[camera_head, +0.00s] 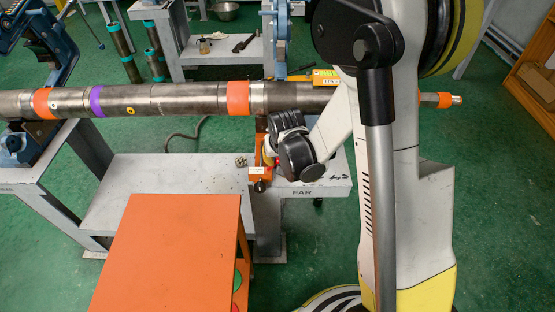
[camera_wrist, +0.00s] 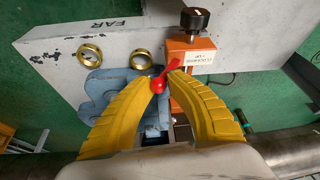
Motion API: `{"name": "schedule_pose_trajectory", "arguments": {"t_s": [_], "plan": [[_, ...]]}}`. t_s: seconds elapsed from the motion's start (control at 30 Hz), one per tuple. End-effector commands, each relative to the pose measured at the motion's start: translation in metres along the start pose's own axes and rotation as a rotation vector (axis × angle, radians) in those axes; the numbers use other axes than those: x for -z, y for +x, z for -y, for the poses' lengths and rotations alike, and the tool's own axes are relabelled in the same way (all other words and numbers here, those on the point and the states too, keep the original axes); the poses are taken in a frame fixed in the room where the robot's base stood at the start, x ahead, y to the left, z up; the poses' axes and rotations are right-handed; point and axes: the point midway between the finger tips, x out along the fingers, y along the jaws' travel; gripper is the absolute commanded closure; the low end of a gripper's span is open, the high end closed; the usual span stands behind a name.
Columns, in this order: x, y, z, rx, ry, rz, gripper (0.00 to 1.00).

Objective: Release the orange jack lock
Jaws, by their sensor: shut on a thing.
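The orange jack (camera_head: 260,173) stands on the grey bench under the long pipe. In the wrist view the orange jack (camera_wrist: 184,48) shows a black knob (camera_wrist: 194,18) on top and a white label on its side. A small red lock lever (camera_wrist: 158,84) is beside it, between the tips of my gripper (camera_wrist: 159,80). The yellow fingers close in on the lever from both sides. In the head view my gripper (camera_head: 269,153) is at the jack, partly hidden by my wrist.
The long steel pipe (camera_head: 130,100) runs just beyond my gripper. Two brass rings (camera_wrist: 90,54) and a blue vise part (camera_wrist: 100,90) lie close by in the wrist view. An orange cabinet (camera_head: 170,250) stands in front.

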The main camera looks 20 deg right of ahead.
Motion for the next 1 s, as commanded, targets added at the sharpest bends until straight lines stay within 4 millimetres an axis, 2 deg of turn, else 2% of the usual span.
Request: {"name": "schedule_pose_trajectory", "arguments": {"t_s": [0.37, 1.0], "plan": [[0.002, -0.002, 0.007, -0.128, -0.056, 0.023, 1.0], [0.009, -0.001, 0.04, -0.663, -0.273, 0.116, 1.0]]}}
